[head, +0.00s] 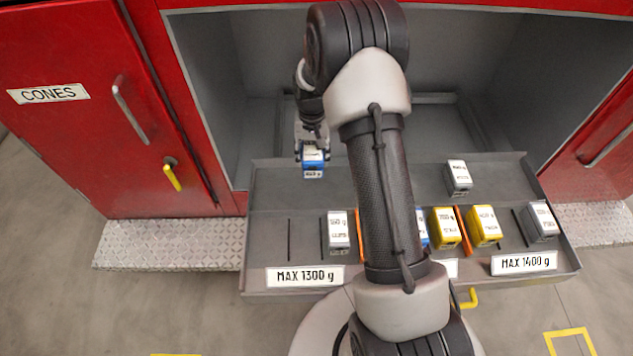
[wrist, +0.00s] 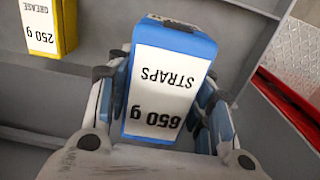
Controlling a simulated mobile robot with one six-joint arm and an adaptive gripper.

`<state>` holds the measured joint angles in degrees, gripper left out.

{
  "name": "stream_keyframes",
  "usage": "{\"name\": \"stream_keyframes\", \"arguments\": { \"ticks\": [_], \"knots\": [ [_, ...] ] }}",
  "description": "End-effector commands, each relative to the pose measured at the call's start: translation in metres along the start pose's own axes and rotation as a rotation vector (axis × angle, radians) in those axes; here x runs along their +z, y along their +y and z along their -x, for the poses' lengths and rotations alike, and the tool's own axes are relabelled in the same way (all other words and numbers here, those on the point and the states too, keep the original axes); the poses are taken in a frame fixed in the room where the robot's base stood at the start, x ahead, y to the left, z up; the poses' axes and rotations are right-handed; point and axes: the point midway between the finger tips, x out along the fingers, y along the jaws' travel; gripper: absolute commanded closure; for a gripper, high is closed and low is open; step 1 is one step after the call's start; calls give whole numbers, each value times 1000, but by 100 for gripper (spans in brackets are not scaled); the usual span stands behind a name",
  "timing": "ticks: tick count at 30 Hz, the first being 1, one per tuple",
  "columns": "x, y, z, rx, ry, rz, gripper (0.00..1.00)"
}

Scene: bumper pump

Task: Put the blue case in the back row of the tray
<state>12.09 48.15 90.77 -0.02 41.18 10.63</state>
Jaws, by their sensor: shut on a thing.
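The blue case (head: 313,172) with a white top is in my gripper (head: 312,152), over the left part of the tray's back row in the head view. In the wrist view the case (wrist: 168,85) reads STRAPS, 650 g, and sits between the fingers (wrist: 165,120). I cannot tell whether its underside touches the tray. The grey tray (head: 265,225) has a back row and a divided front row. A white-topped grey case (head: 458,176) stands in the back row at right. My arm hides the middle of the tray.
The front row holds a white-grey case (head: 338,230), a partly hidden blue case (head: 422,232), yellow cases (head: 445,228) (head: 484,226) and a grey case (head: 542,221). A yellow GREASE case (wrist: 45,25) shows in the wrist view. A red cabinet door (head: 70,130) stands at left.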

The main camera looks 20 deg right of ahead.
Motion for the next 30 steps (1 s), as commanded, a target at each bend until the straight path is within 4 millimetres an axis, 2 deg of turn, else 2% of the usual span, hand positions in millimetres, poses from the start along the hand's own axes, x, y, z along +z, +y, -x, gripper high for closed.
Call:
{"name": "stream_keyframes", "arguments": {
  "ticks": [1,3,9,17,25,30],
  "knots": [
    [0,0,-15,0,-1,0,99],
    [0,0,-33,0,0,0,99],
    [-1,0,-72,0,2,0,99],
    [-2,0,-89,-1,5,0,99],
    [-1,0,-125,-1,3,0,99],
    [-2,0,-129,-1,5,0,99]
  ]
}}
